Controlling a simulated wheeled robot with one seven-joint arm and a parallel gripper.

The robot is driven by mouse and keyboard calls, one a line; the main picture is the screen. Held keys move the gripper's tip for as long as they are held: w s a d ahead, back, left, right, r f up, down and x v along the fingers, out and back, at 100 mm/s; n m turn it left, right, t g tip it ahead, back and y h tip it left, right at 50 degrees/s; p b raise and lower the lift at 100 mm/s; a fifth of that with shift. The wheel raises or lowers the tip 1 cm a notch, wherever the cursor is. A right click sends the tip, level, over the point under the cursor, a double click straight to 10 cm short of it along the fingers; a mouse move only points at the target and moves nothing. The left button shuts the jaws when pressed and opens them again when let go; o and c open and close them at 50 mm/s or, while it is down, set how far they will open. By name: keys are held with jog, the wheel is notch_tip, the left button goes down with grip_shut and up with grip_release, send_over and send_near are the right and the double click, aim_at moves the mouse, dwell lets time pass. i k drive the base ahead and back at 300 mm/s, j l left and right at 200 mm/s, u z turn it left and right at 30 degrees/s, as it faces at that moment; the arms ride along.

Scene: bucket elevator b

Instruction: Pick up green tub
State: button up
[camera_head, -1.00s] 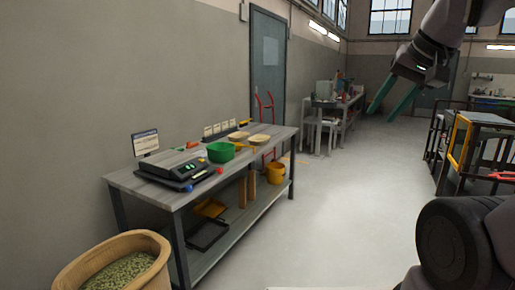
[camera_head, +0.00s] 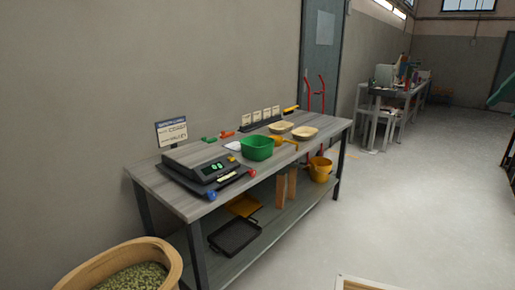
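The green tub (camera_head: 258,148) stands upright on the grey wooden table (camera_head: 165,187), right of a black weighing scale. A yellow handle-like piece lies against its right side. My gripper is not clearly in view. Nothing covers the tub from this side.
The black scale (camera_head: 207,165), wooden bowls (camera_head: 304,133) and small coloured items share the tabletop. A yellow bucket (camera_head: 320,170) and dark tray (camera_head: 235,237) sit on the lower shelf. A grain-filled basket (camera_head: 95,272) is front left. The floor to the right is open.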

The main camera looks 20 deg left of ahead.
aim_at(257, 148)
jog(key=i+u, duration=1.65)
jog(key=k+l, duration=0.05)
jog(key=k, duration=0.05)
